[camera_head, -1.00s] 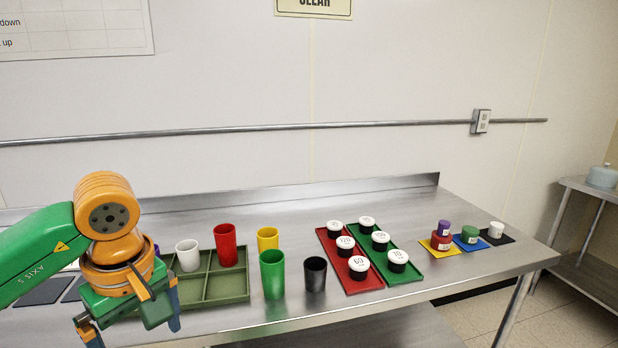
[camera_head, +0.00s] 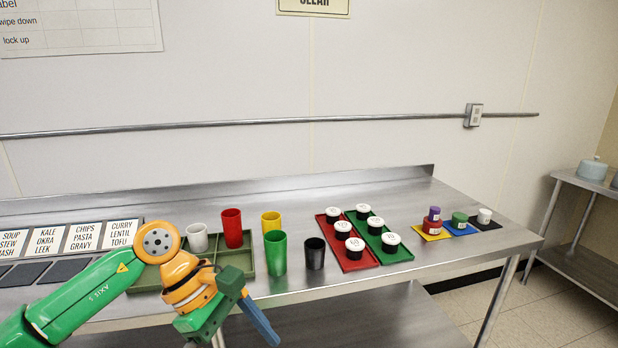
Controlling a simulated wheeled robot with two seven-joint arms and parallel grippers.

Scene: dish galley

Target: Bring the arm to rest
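My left arm comes in from the lower left, in front of the steel table (camera_head: 345,195). My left gripper (camera_head: 232,332) hangs low at the table's front edge, pointing down and to the right. One blue finger shows plainly; the other is mostly cut off by the bottom edge of the picture. The fingers look apart, and I see nothing between them. My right gripper is not in view.
Lidded jars stand on red (camera_head: 352,265) and green (camera_head: 400,256) trays. Label cards (camera_head: 82,238) stand at left.

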